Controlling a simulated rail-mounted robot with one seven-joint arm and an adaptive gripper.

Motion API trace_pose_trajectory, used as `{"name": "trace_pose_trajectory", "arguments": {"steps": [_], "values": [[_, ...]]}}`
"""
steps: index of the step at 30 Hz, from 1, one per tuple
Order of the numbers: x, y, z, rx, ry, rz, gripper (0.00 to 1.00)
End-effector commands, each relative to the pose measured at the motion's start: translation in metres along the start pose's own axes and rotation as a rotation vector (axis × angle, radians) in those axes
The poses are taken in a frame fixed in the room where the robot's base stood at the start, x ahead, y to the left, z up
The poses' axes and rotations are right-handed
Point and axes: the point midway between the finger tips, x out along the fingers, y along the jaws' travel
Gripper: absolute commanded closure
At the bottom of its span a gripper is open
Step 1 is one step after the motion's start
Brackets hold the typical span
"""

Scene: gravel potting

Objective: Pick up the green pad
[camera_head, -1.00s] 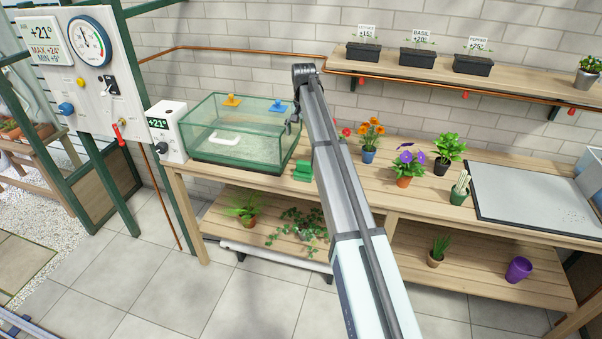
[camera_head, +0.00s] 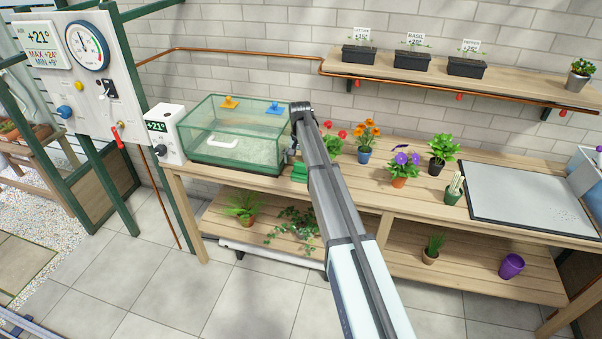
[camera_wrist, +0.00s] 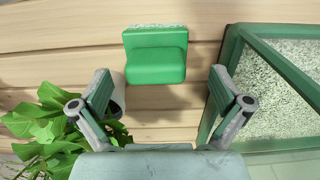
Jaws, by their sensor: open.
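The green pad (camera_wrist: 155,58) lies on the wooden bench, with a raised block on a pale-edged base. In the head view the green pad (camera_head: 299,172) sits just right of the glass tank, partly beside my arm. My gripper (camera_wrist: 160,85) is open, with its two fingers spread to either side below the pad in the wrist view. The pad is between the finger lines but ahead of the tips, and nothing is held. In the head view the gripper is mostly hidden behind my arm.
The glass tank (camera_head: 232,165) with a green frame stands close left of the pad; its edge fills the right of the wrist view. A leafy plant (camera_wrist: 50,125) is at the wrist view's left. Flower pots (camera_head: 399,180) and a grey tray (camera_head: 520,195) stand further right.

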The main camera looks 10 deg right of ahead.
Motion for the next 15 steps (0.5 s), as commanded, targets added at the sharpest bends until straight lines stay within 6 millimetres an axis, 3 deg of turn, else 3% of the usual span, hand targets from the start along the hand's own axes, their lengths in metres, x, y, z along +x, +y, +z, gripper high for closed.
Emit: {"name": "trace_pose_trajectory", "arguments": {"steps": [15], "values": [[0.049,0.005,0.003,0.000,-0.001,0.000,0.00]]}}
